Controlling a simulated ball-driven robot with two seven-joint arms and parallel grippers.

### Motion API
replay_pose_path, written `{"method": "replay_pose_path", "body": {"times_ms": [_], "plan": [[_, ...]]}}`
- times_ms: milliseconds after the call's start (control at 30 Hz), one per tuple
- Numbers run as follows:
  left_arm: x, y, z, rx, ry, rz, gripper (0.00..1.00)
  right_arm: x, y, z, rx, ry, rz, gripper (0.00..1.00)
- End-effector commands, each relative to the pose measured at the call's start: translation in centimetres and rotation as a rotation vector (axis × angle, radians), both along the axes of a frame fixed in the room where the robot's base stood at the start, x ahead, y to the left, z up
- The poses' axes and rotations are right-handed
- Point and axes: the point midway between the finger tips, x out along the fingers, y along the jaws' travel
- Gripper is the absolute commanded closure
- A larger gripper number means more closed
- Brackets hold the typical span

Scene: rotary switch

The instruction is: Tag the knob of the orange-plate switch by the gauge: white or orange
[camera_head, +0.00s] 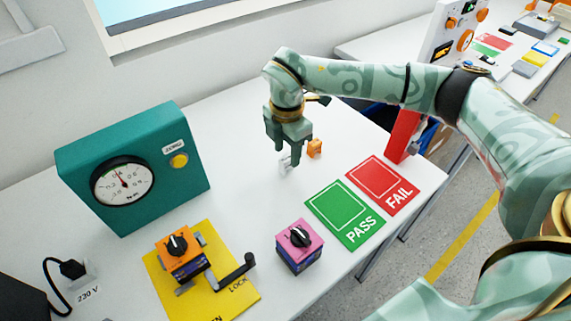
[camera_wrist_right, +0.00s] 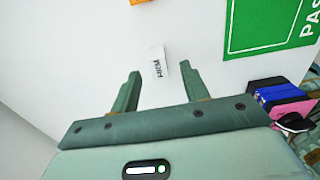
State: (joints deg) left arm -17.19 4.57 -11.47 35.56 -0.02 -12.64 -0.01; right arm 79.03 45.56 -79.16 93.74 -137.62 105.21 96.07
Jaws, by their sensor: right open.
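The orange-plate switch (camera_head: 184,265) stands in a yellow fixture (camera_head: 222,288), its black knob (camera_head: 177,245) on top. The teal gauge box (camera_head: 150,165) has a round dial (camera_head: 122,182) whose needle points up, slightly left; the exact reading is too small to tell. A white tag (camera_head: 284,167) stands on the table under my right gripper (camera_head: 285,158), with an orange tag (camera_head: 315,148) just right of it. In the right wrist view, the white tag (camera_wrist_right: 156,61) with dark lettering shows between the open, empty fingers (camera_wrist_right: 160,72). The orange tag's edge (camera_wrist_right: 138,2) shows at the top.
A pink-plate switch (camera_head: 300,252) stands right of the fixture's black lever (camera_head: 237,272). Green PASS (camera_head: 345,222) and red FAIL (camera_head: 383,190) mats lie at the right. The table behind the pink-plate switch is clear.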

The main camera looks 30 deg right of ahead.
Motion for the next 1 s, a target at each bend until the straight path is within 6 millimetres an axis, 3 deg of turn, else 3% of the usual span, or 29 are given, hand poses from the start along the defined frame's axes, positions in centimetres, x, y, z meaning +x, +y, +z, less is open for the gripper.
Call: {"method": "replay_pose_path", "body": {"times_ms": [33,133,400,567,600,1000], "plan": [[-0.4,0.0,-0.9,0.000,0.009,0.000,0.67,0.0,0.0,-1.6,0.000,0.007,0.000,0.55],[-0.7,0.0,-1.5,0.000,0.016,0.000,0.67,0.1,0.0,-3.3,-0.001,0.007,0.001,0.55],[-0.7,0.0,-1.5,-0.001,0.016,0.000,0.67,0.1,0.0,-3.6,-0.001,0.000,0.000,0.55],[-0.7,-0.1,-1.5,-0.001,0.016,0.000,0.67,0.1,0.0,-3.6,-0.001,0.001,0.000,0.96],[-0.7,-0.1,-1.5,-0.001,0.016,0.001,0.67,0.1,0.0,-3.6,-0.001,0.001,0.000,1.00],[-0.5,0.0,-1.1,-0.001,0.011,0.001,0.67,0.1,0.0,-2.8,-0.001,0.000,0.000,1.00]]}}
